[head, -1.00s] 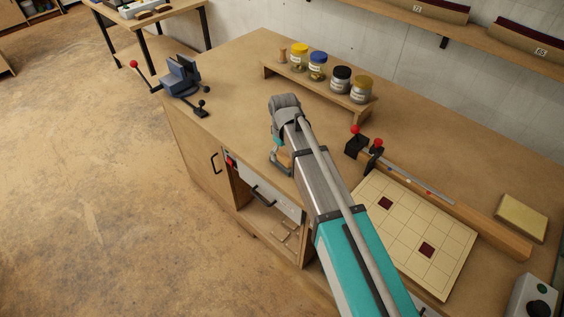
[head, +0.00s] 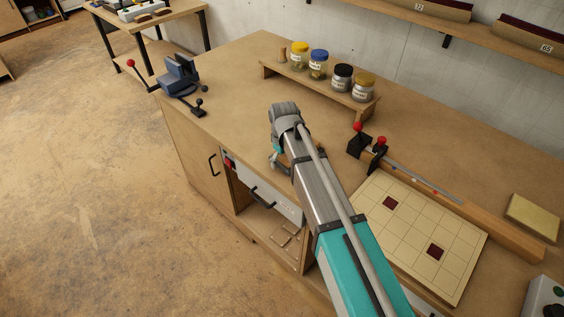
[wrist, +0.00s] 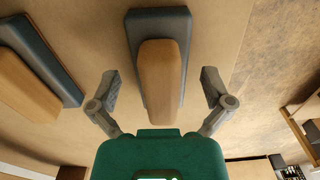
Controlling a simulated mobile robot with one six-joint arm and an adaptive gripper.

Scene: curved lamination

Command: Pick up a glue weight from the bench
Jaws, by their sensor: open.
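In the wrist view a glue weight (wrist: 162,70), a dark slab with a rounded wooden handle on top, lies on the bench between the fingers of my gripper (wrist: 160,88). The fingers are open, one on each side of the weight, with a visible gap to both. A second weight (wrist: 40,62) of the same look lies to the left, partly out of frame. In the head view my own arm hides the weights and most of my gripper.
A low wooden shelf (head: 325,92) holds several jars. A blue vise (head: 181,77) stands at the far left corner. A square grid board (head: 420,235) and a long fixture with red knobs (head: 430,188) lie to the right.

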